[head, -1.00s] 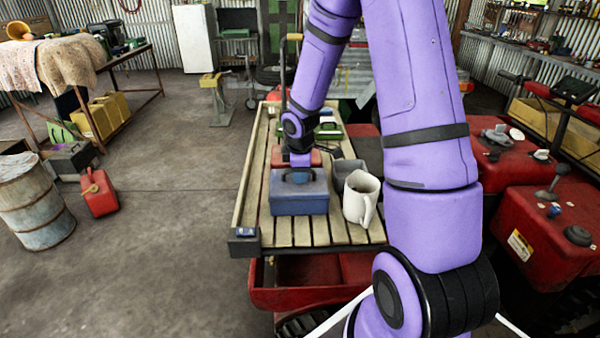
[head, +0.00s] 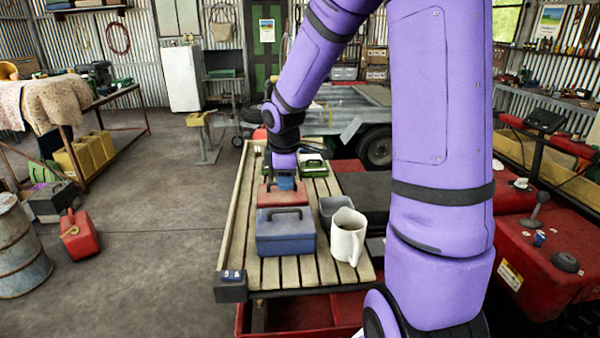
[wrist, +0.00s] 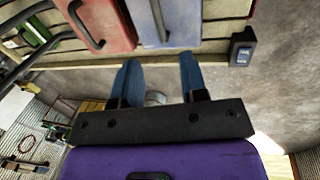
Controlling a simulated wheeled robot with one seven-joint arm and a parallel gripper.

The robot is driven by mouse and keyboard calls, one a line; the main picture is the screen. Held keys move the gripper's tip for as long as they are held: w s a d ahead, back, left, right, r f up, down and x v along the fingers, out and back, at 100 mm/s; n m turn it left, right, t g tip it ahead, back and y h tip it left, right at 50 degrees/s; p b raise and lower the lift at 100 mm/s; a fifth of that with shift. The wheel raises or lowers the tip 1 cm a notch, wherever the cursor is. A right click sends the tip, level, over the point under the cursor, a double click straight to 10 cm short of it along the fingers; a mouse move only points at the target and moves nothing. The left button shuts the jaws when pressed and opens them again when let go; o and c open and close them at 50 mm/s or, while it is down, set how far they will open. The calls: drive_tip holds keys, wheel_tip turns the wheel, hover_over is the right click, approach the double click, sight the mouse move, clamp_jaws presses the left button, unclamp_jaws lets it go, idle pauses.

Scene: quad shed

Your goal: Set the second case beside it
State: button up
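A blue case (head: 285,238) with a dark handle stands on the slatted wooden rack (head: 270,272), near its front end. A red case (head: 268,198) stands just behind it, its handle up. A green case (head: 313,168) lies farther back to the right. My gripper (head: 284,183) is above the red case's far side in the head view. In the wrist view my gripper (wrist: 160,75) has its two blue fingers apart with nothing between them. The red case (wrist: 108,28) and the blue case (wrist: 178,22) lie beyond the fingertips there. The gap between the two cases looks narrow.
Raised rails edge the rack. The floor to the left is clear up to a red fuel can (head: 79,238).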

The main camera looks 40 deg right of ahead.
drive_tip(key=s+a+r+m+t, duration=0.1)
drive_tip(key=s+a+r+m, duration=0.2)
drive_tip(key=s+r, duration=0.2)
drive_tip(key=s+a+r+m+t+y, duration=0.1)
drive_tip(key=s+a+r+m, duration=0.3)
drive_tip(key=s, duration=0.7)
drive_tip(key=s+a+r+m+t, duration=0.1)
drive_tip(key=s+a+r+m, duration=0.2)
drive_tip(key=s+r, duration=0.5)
drive_tip(key=shift+a+m, duration=0.4)
drive_tip(key=shift+a, duration=0.25)
drive_tip(key=shift+r, duration=0.1)
